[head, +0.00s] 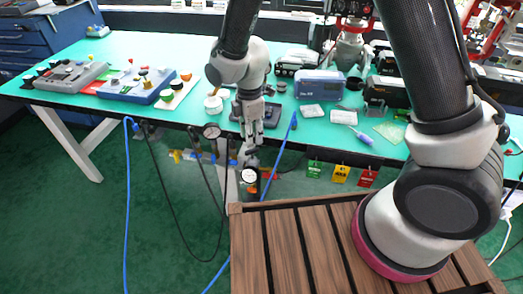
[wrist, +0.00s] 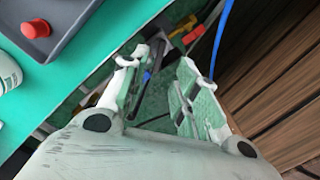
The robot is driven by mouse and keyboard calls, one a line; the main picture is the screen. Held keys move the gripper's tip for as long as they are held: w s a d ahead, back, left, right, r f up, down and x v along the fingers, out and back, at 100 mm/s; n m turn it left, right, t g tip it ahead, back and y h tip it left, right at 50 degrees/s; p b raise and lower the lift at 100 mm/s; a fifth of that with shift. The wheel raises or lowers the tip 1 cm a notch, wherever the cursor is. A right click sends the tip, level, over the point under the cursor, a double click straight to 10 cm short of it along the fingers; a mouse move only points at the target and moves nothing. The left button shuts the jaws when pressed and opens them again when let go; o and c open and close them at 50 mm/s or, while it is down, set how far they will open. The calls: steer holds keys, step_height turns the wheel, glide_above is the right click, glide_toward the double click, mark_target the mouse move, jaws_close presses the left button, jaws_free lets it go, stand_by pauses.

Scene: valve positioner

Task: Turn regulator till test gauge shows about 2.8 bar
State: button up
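My gripper (head: 252,140) points down at the front edge of the green bench, above the air fittings hung there. In the wrist view its two fingers (wrist: 160,90) are spread apart, with dark, thin parts visible between and beyond them.
A blue hose (head: 293,122) passes right of my gripper; it also shows in the wrist view (wrist: 222,38). Green, yellow and red tags (head: 341,173) hang at the bench edge. A grey tray with a red button (wrist: 36,29) is left of my fingers. A slatted wooden surface (head: 318,240) is in front.

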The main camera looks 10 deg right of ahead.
mark_target(252, 150)
steer(key=shift+f+n, duration=0.3)
step_height(252, 150, down, 7)
steer(key=shift+f, duration=0.1)
jaws_close()
